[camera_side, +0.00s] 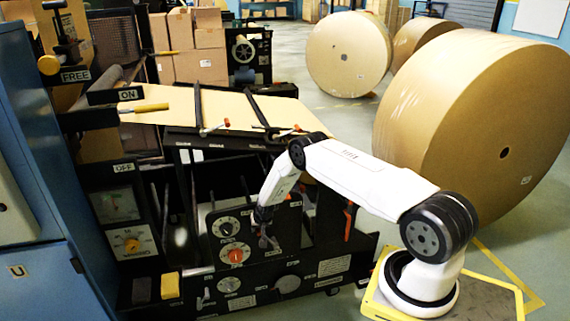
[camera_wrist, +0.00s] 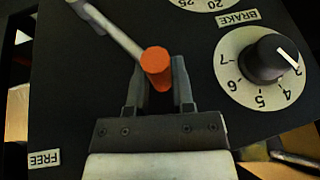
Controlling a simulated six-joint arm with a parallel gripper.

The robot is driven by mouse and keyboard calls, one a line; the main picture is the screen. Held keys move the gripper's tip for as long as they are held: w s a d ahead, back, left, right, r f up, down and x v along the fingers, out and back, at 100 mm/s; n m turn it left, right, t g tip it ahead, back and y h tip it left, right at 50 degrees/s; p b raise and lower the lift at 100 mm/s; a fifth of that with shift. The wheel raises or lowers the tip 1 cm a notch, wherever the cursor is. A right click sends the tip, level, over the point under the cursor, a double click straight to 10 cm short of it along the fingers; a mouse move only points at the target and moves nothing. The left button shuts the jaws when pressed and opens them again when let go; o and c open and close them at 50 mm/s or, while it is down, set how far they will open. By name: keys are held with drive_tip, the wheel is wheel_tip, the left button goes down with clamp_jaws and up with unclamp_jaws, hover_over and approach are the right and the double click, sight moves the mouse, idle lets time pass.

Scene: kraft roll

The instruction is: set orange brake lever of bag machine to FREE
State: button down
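In the wrist view, the orange brake lever (camera_wrist: 156,70) has a round orange grip on a pale metal rod that runs up and left across a black panel. My gripper (camera_wrist: 158,84) has one finger on each side of the orange grip. I cannot tell whether the fingers press on it or stand just clear. A FREE label (camera_wrist: 44,158) is upside down at the lower left, apart from the lever grip. A BRAKE label (camera_wrist: 239,17) is at the upper right. In the side view, my gripper (camera_side: 266,240) is low at the machine's front panel, and the lever cannot be made out there.
A black numbered knob (camera_wrist: 275,58) is right of my gripper. In the side view, a red-centred dial (camera_side: 236,255) sits left of my gripper, on the bag machine (camera_side: 310,262). Another FREE label (camera_side: 75,76) is at the upper left. Large kraft rolls (camera_side: 470,130) stand behind my arm.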

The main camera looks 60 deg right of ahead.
drive_tip(key=shift+s+d+r, duration=0.1)
drive_tip(key=shift+s+d, duration=0.3)
drive_tip(key=shift+s, duration=0.35)
drive_tip(key=shift+s+d, duration=0.35)
drive_tip(key=shift+s, duration=0.4)
drive_tip(key=shift+c, duration=1.4)
unclamp_jaws()
drive_tip(key=shift+w+r, duration=0.15)
drive_tip(key=shift+w, duration=0.05)
drive_tip(key=shift+r, duration=0.2)
drive_tip(key=shift+r, duration=0.15)
drive_tip(key=v, duration=0.7)
drive_tip(key=shift+s+r, duration=0.1)
